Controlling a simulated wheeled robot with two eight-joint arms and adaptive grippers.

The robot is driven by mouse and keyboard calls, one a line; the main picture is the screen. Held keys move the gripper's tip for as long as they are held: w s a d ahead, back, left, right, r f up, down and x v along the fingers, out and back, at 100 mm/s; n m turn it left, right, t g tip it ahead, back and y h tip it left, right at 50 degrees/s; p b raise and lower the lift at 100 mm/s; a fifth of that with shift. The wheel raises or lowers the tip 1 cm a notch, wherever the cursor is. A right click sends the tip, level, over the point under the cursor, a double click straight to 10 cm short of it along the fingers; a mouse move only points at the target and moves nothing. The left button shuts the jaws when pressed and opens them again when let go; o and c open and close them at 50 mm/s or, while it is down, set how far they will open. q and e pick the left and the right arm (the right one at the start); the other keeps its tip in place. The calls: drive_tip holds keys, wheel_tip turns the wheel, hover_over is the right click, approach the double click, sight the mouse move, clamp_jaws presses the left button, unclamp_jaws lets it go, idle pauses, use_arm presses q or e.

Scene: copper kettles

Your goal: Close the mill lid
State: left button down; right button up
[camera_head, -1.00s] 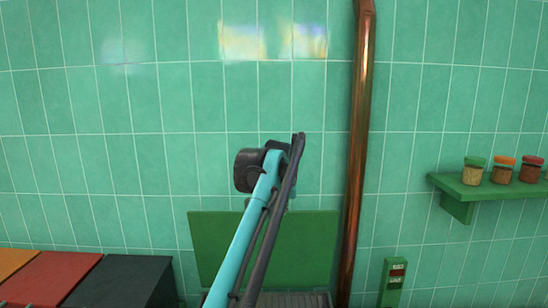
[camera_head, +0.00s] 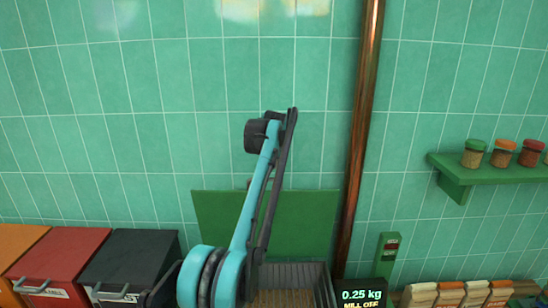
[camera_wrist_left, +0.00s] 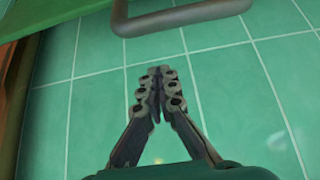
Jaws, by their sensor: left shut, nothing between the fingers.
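The mill lid (camera_head: 310,222) is a flat green panel, standing raised against the tiled wall behind the open mill hopper (camera_head: 318,280). Pale grain shows in the hopper. My left arm crosses in front of the lid, its wrist above the lid's top edge; its fingers cannot be made out in the head view. In the left wrist view my left gripper (camera_wrist_left: 155,78) is shut and empty, fingertips together. A grey bar handle (camera_wrist_left: 185,18) lies just beyond the fingertips, with a visible gap. A green edge (camera_wrist_left: 65,8), probably the lid, shows behind it. My right gripper is not in view.
A copper pipe (camera_head: 362,120) runs vertically just right of the lid. A display (camera_head: 361,299) reads 0.25 kg, MILL OFF. Red (camera_head: 62,258) and black (camera_head: 135,258) bins stand left. A green shelf (camera_head: 485,170) holds jars at right.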

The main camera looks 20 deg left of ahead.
sight(274, 179)
use_arm(q)
drive_tip(key=s, duration=0.1)
drive_tip(key=s+d, duration=0.1)
drive_tip(key=s, duration=0.1)
drive_tip(key=shift+s+d+f, duration=0.4)
drive_tip(key=shift+w+f, duration=0.15)
drive_tip(key=shift+f, duration=0.05)
drive_tip(key=shift+r, duration=0.1)
drive_tip(key=shift+s, duration=0.2)
